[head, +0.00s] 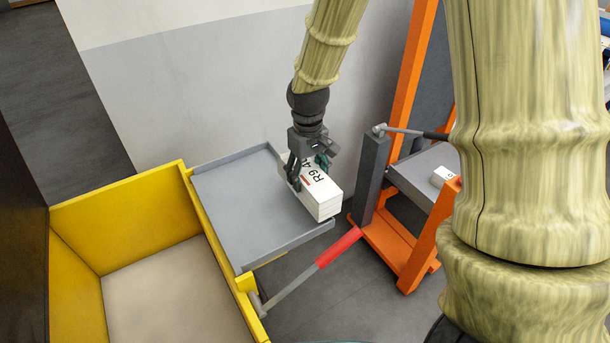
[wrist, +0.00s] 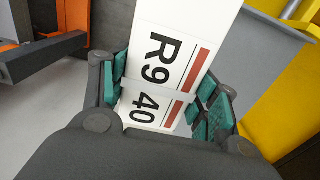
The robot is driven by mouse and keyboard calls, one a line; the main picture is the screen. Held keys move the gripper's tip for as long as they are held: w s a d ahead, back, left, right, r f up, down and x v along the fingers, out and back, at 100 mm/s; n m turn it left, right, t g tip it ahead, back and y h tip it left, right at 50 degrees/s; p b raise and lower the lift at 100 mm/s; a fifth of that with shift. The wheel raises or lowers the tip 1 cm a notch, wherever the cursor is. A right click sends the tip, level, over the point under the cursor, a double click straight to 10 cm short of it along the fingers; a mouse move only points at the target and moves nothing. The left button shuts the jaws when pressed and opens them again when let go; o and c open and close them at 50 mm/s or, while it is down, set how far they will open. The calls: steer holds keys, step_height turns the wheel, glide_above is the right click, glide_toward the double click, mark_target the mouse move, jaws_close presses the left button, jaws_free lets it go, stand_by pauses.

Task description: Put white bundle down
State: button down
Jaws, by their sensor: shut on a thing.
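The white bundle (head: 320,193) is a block of stacked white sheets marked "R9 4…" with a red stripe. My gripper (head: 308,171) is shut on it from above, with a finger on each side. In the head view the bundle is over the right end of a grey tray (head: 228,205). I cannot tell whether it touches the tray. In the wrist view the bundle (wrist: 192,28) lies between the green finger pads and reads "R9 40". Its lower end is hidden by the gripper body.
The tray joins a yellow bin (head: 125,222) at left. A red-handled lever (head: 338,247) sticks out in front of the tray. An orange frame (head: 385,240) stands at right, with a grey shelf (head: 412,176) bearing a small white block (head: 443,176). A wall is behind.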

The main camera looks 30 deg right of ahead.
steer(key=shift+w+a+f+p, duration=0.75)
steer(key=shift+w+a+p, duration=0.15)
steer(key=shift+w+a, duration=0.55)
steer(key=shift+w+a+f+p, duration=0.75)
steer(key=shift+w+a+p, duration=0.1)
steer(key=shift+w+a, duration=0.6)
steer(key=shift+w+a+f+p, duration=0.75)
steer(key=shift+w+a+p, duration=0.15)
steer(key=shift+w+a, duration=0.55)
steer(key=shift+s+f, duration=0.1)
steer(key=shift+c, duration=2.2)
jaws_free()
steer(key=shift+o, duration=0.2)
step_height(320, 180, up, 12)
steer(key=b, duration=0.4)
